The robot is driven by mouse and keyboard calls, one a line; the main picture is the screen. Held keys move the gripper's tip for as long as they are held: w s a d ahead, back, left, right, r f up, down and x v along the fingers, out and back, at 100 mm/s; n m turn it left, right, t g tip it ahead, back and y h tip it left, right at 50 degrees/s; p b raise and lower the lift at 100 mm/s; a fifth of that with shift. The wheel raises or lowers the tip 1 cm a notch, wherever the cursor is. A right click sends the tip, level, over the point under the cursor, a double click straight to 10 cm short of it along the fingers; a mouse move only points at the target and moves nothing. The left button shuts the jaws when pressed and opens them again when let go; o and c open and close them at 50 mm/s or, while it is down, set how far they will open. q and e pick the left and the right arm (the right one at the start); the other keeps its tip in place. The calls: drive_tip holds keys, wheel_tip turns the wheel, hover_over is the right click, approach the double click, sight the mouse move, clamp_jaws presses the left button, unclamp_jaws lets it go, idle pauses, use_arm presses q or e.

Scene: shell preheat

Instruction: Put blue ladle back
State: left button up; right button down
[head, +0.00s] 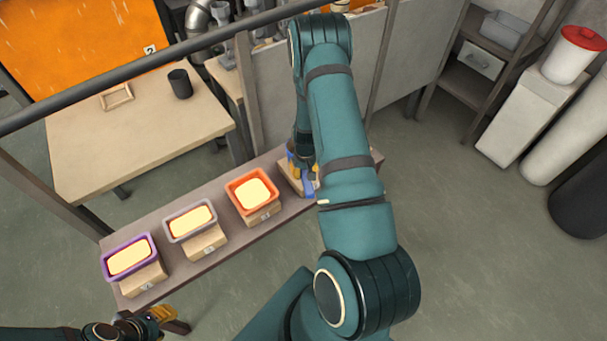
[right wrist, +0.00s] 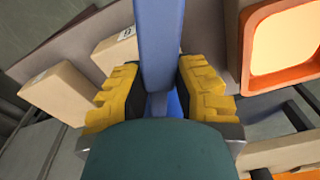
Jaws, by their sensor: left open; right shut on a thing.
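The blue ladle (head: 309,186) is at the right end of the narrow bench, partly hidden by my right arm. In the right wrist view its long blue handle (right wrist: 160,45) stands between the yellow fingers of my right gripper (right wrist: 160,95), which is shut on it. More blue shows below the fingers, but the bowl cannot be made out. In the head view the right gripper (head: 302,168) is low over the pale block at that bench end. My left gripper (head: 168,318) is open at the bottom left, in front of the bench and apart from the ladle.
Purple (head: 130,258), greyish (head: 191,220) and orange (head: 252,193) trays with yellow contents sit on wooden blocks along the bench (head: 160,291). The orange tray is close beside my right gripper. A table (head: 150,140) with a dark cup (head: 180,83) stands behind.

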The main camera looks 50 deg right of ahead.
drive_tip(key=shift+f, duration=0.85)
drive_tip(key=shift+r, duration=0.1)
drive_tip(key=c, duration=0.9)
unclamp_jaws()
drive_tip(key=shift+o, duration=0.2)
